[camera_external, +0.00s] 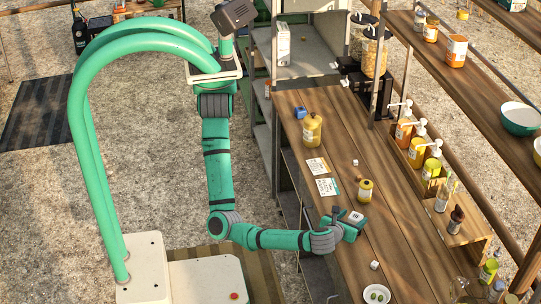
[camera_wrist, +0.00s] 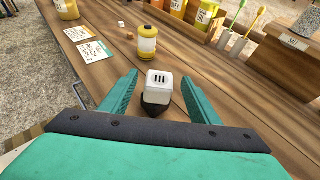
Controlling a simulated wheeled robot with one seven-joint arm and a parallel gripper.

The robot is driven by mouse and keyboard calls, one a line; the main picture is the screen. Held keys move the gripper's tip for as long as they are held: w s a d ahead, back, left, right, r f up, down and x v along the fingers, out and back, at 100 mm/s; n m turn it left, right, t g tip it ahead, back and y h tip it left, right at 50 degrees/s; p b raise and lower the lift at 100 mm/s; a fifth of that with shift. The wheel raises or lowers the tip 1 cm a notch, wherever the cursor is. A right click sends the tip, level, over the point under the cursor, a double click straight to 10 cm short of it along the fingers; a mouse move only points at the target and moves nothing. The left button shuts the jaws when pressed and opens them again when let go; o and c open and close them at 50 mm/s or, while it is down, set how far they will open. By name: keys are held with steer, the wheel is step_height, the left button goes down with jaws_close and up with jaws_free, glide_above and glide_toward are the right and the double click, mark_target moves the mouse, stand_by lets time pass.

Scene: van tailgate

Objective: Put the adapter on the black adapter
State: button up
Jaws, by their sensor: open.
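A white adapter (camera_wrist: 160,81) with three dark slots shows in the wrist view between the fingers of my gripper (camera_wrist: 159,77). A black piece (camera_wrist: 155,108), which looks like the black adapter, shows directly below its near side. The white adapter appears to rest on it, but I cannot tell how well the two are seated. My green fingers are spread wide, with a visible gap on each side of the white adapter. In the external view my gripper (camera_external: 350,226) is low over the wooden table (camera_external: 345,257), and the white adapter (camera_external: 355,217) shows by it.
A yellow jar (camera_external: 365,190) stands just beyond my gripper. Two printed cards (camera_external: 327,187), a larger yellow bottle (camera_external: 312,130) and a blue box (camera_external: 300,113) are farther back. A small white cube (camera_external: 374,265) and a plate (camera_external: 377,294) are nearer. Pump bottles (camera_external: 417,150) line the right side.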

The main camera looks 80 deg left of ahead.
steer(key=shift+v, duration=2.1)
steer(key=shift+w+a, duration=0.1)
